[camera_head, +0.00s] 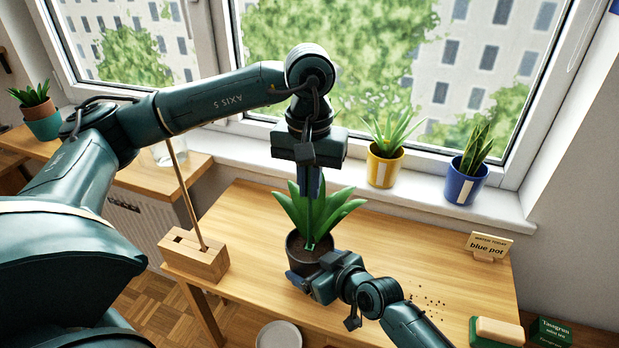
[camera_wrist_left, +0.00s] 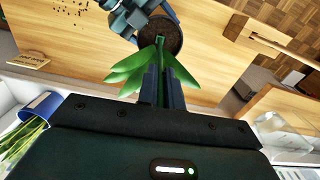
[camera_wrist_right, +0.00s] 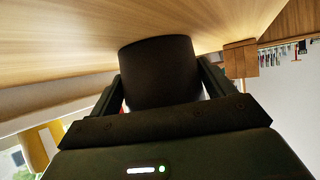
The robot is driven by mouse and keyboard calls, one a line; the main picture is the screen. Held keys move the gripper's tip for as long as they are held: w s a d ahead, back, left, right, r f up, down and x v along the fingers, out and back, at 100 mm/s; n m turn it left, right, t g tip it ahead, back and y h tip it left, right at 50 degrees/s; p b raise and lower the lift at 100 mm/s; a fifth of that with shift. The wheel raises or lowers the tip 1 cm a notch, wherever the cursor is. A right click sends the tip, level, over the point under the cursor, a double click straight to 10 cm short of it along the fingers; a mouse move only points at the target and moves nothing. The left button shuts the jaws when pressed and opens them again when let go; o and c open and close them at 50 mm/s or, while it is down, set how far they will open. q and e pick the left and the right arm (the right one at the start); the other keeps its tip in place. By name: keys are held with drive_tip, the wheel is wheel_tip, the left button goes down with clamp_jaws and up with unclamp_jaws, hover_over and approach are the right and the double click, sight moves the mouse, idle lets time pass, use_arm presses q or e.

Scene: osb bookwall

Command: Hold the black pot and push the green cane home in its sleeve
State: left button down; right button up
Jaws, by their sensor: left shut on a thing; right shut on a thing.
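The black pot (camera_head: 296,246) stands on the wooden table, holding dark soil and a plant with broad green leaves. My right gripper (camera_head: 314,268) is shut on it from the front; the right wrist view shows the pot (camera_wrist_right: 158,75) between both fingers. My left gripper (camera_head: 312,192) points down over the plant, shut on the green cane (camera_wrist_left: 161,58), which is mostly hidden by fingers and leaves. A small green sleeve (camera_head: 310,246) shows at the soil, and the cane runs toward it. How deep the cane sits in the sleeve I cannot tell.
A wooden block (camera_head: 195,257) with a tan cane (camera_head: 184,190) stands at the table's left. A yellow pot (camera_head: 384,168) and a blue pot (camera_head: 466,182) stand on the sill behind. A "blue pot" sign (camera_head: 487,246) is at the right. Dark crumbs lie right of my right gripper.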

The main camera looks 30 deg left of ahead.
use_arm(q)
drive_tip(key=shift+f, duration=1.8)
drive_tip(key=c, duration=1.5)
unclamp_jaws()
drive_tip(key=shift+r, duration=0.1)
wheel_tip(320, 180, up, 12)
drive_tip(key=shift+f, duration=0.1)
use_arm(e)
drive_tip(key=o, duration=0.7)
drive_tip(key=shift+d, duration=0.1)
